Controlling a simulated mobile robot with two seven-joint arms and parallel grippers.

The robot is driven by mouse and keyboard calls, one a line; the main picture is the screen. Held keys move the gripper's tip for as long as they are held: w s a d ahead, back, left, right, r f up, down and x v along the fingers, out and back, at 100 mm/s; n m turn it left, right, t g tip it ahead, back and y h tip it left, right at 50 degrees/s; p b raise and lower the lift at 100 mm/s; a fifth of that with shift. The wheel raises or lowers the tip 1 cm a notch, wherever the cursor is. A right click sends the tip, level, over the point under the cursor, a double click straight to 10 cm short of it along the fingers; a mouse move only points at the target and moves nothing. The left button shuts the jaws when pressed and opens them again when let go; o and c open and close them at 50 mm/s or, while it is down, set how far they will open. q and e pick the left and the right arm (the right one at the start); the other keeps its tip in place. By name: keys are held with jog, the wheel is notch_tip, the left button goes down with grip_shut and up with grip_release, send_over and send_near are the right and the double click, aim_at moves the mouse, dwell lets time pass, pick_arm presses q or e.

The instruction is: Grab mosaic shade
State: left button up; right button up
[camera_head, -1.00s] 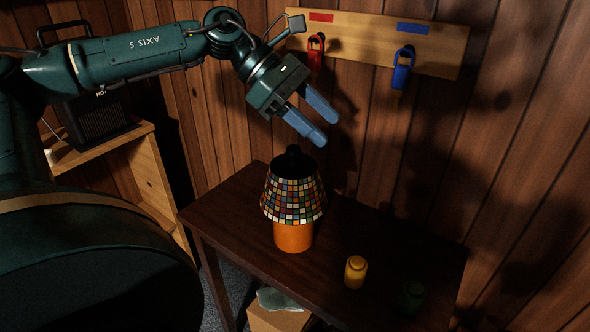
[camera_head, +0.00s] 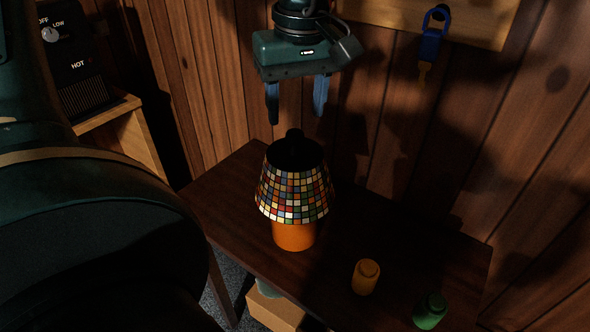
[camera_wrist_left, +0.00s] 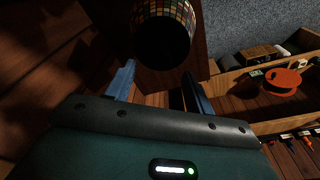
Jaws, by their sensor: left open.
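The mosaic shade (camera_head: 293,193), a cone of many coloured tiles with a dark open top, sits on an orange lamp base (camera_head: 294,235) on the dark wooden table. A dark knob shows at its top. My left gripper (camera_head: 296,112) is open and empty, fingers pointing down, above and slightly behind the shade, apart from it. In the left wrist view the shade (camera_wrist_left: 166,32) appears at the top, beyond the open fingers (camera_wrist_left: 155,85). My right gripper is not in view.
A yellow jar (camera_head: 366,277) and a green jar (camera_head: 430,311) stand on the table (camera_head: 225,190) right of the lamp. A heater (camera_head: 75,65) stands on a shelf at left.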

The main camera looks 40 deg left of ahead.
aim_at(295, 132)
pick_arm(q)
jog(key=shift+a+f, duration=0.2)
jog(key=shift+f, duration=2.8)
jog(key=shift+c, duration=0.4)
grip_shut()
